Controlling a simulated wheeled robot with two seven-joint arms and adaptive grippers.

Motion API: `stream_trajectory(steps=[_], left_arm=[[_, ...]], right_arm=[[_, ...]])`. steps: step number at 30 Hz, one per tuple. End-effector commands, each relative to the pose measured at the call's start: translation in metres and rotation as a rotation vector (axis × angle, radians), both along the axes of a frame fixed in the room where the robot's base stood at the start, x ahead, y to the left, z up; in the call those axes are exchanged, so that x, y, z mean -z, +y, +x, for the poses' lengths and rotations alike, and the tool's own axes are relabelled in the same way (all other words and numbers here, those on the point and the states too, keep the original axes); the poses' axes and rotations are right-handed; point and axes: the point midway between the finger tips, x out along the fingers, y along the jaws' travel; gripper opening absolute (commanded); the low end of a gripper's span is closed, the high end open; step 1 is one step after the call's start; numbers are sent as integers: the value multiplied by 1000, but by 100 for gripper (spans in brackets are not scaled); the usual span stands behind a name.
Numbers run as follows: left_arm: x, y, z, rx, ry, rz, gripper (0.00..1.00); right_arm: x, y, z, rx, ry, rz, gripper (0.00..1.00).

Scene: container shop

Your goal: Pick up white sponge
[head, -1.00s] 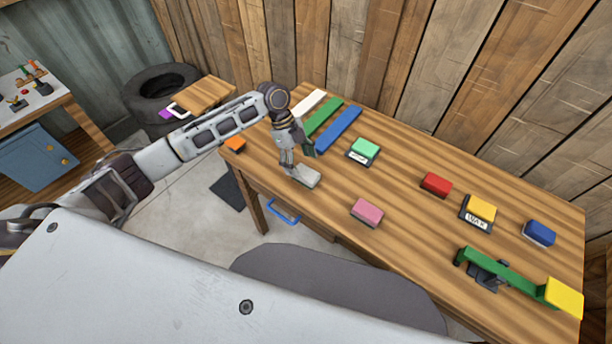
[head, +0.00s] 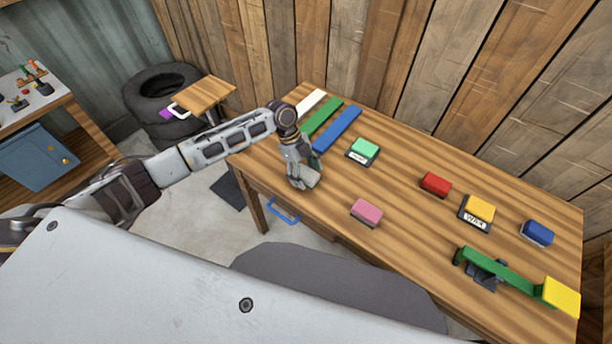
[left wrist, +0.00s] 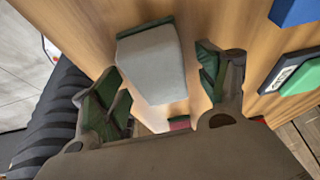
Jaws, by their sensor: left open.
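The white sponge (head: 310,178) lies on the wooden table near its front left edge, partly hidden by my gripper in the head view. In the left wrist view the sponge (left wrist: 154,65) looks pale grey-white with a dark green edge at its far end. My left gripper (head: 298,184) is open and down close at the sponge. In the left wrist view its two fingers (left wrist: 165,92) stand on either side of the sponge, with gaps visible. My right gripper is in neither view.
Coloured strips (head: 338,128) lie at the back left. A green-and-yellow lever piece (head: 510,272) is at the right.

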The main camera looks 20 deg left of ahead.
Motion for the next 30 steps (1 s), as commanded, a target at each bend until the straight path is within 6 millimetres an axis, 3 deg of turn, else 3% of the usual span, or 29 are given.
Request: stream_trajectory(steps=[2, 13, 23, 30], left_arm=[[0, 0, 0, 0, 0, 0, 74], [0, 0, 0, 0, 0, 0, 28], [-3, 0, 0, 0, -1, 0, 28], [-21, 0, 1, 0, -3, 0, 28]], right_arm=[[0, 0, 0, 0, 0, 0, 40], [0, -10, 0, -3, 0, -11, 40], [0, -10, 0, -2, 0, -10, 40], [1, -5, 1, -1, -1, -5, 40]])
